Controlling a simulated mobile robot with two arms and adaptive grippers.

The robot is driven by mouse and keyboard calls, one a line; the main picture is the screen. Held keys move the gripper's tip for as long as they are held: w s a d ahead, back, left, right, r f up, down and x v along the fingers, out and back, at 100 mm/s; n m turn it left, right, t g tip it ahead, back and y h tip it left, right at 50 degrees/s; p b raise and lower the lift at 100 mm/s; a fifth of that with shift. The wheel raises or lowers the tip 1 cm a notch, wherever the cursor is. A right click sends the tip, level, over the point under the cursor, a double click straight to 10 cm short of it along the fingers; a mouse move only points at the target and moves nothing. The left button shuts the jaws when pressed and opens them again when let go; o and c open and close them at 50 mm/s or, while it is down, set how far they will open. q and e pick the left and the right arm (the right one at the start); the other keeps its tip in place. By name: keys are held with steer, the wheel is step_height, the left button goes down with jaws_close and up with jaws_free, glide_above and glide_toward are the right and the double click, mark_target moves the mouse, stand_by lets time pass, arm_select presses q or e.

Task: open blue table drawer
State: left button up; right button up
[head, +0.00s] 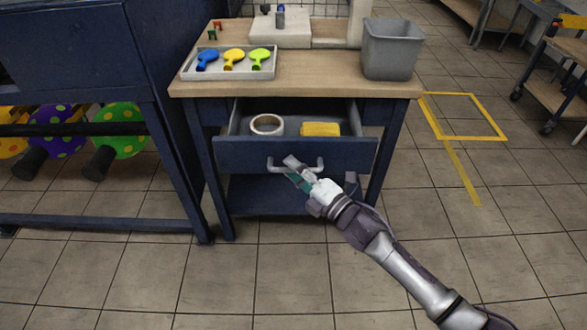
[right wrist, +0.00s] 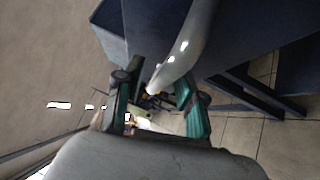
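The blue table (head: 388,145) has a wooden top, and its blue drawer (head: 295,154) is pulled out, so its inside shows. A grey bar handle (head: 274,167) is on the drawer front. My right gripper (head: 297,181) is at the handle, in front of the drawer. In the right wrist view, my right gripper (right wrist: 157,108) has its teal fingers spread apart. The handle (right wrist: 185,50) reaches down between them, close to the right-hand finger; contact is unclear. My left gripper is not in view.
In the drawer lie a tape roll (head: 267,124) and a yellow block (head: 320,129). A blue rack (head: 85,60) stands close on the left. The floor in front is clear.

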steer(key=v, duration=1.1)
steer(key=shift+s+d, duration=0.2)
steer(key=shift+d, duration=0.1)
